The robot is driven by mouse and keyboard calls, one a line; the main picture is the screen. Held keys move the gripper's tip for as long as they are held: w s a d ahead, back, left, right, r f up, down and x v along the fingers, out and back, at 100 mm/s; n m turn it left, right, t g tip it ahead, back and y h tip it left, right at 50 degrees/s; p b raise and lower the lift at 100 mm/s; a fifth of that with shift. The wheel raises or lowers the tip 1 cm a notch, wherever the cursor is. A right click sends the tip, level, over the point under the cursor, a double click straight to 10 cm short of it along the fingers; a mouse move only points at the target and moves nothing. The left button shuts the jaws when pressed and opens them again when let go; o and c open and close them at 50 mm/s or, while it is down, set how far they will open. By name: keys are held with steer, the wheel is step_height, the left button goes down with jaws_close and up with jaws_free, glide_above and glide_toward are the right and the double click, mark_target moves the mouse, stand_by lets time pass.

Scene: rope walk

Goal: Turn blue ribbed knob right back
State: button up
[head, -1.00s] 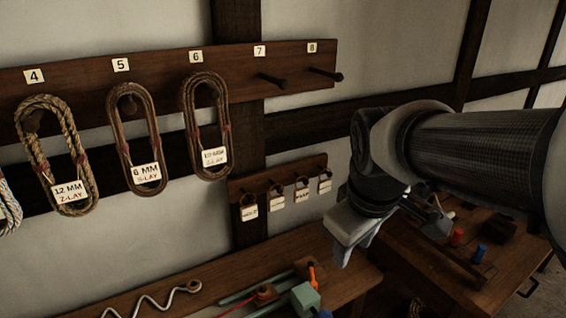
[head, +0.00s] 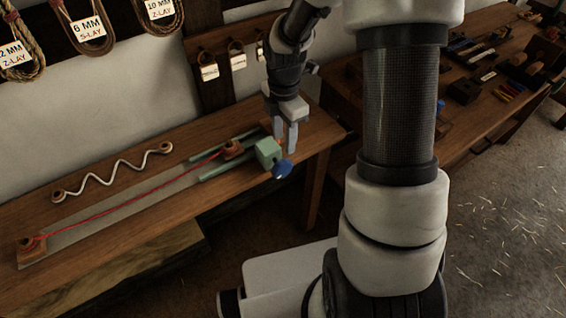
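The blue knob (head: 282,169) sits on the front right end of a green block (head: 268,152) on the bench in the head view. Its ribs are too small to make out. My gripper (head: 285,150) points down just behind and above the knob, beside the green block. Its two fingers show with a narrow gap between them, and nothing is seen in it. I cannot tell whether a fingertip touches the block or the knob.
A red cord (head: 130,193) runs along a grey plate on the bench (head: 140,235) to a wooden post (head: 32,247). A white wavy rod (head: 112,175) lies behind it. Rope coils (head: 92,30) and tags (head: 209,72) hang on the wall. A tool-covered table (head: 490,60) stands right.

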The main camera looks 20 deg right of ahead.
mark_target(284, 161)
step_height(284, 161, down, 12)
steer(key=shift+f+b, duration=0.15)
steer(key=shift+b, duration=0.2)
jaws_close()
